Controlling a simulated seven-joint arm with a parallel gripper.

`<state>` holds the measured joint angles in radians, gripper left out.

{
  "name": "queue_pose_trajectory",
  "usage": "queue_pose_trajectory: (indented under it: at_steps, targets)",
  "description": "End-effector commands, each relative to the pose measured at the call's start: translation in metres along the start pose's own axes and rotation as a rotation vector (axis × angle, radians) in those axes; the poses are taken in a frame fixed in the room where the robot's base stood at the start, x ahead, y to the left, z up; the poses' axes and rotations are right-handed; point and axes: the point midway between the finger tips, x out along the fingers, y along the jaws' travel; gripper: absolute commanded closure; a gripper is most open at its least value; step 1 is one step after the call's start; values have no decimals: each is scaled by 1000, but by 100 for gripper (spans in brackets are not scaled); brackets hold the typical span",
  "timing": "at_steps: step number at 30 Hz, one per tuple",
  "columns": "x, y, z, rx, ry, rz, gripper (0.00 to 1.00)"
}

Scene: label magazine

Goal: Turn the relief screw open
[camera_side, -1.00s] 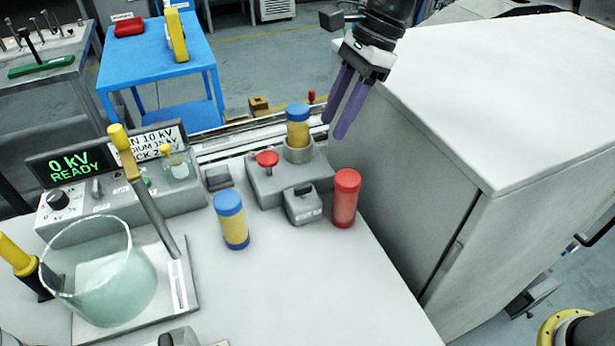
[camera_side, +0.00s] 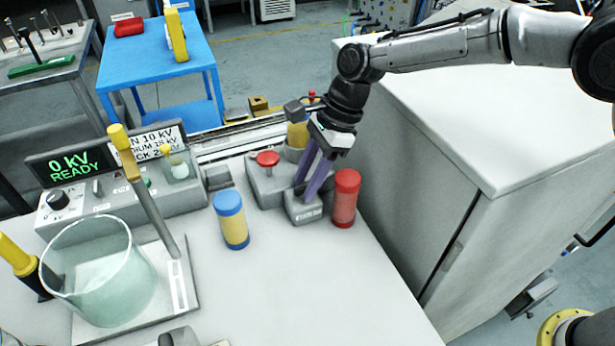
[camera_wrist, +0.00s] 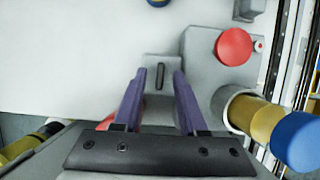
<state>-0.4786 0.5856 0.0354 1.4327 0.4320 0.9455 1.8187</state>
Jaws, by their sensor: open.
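The small grey block (camera_side: 305,214) with a dark slot-like bar on top appears to be the relief screw's housing; its label is unreadable. In the wrist view the dark bar (camera_wrist: 159,78) runs upright in the picture, in the middle of the block. My gripper (camera_side: 306,193) points down at this block with purple fingers. In the wrist view its open fingertips (camera_wrist: 159,74) lie on the left and right of the bar, with clear gaps. The fingers partly hide the block in the side view. I cannot tell their exact height.
A red cylinder (camera_side: 346,200) stands close right of my gripper. A blue-and-yellow cylinder (camera_side: 231,220) stands left. A large cabinet (camera_side: 400,180) is at right.

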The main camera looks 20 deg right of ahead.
Motion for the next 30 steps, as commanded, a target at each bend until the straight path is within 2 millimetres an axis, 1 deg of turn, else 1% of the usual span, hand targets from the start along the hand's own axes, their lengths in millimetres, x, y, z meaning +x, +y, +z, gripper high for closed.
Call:
queue_pose_trajectory:
  at_steps: [5,6,11,12,13,25,30]
  targets:
    - [0,0,0,0,0,0,59]
    - [0,0,0,0,0,0,61]
    - [0,0,0,0,0,0,89]
    - [0,0,0,0,0,0,97]
    - [0,0,0,0,0,0,100]
    - [0,0,0,-6,0,3,100]
    - [0,-1,0,-46,0,18,100]
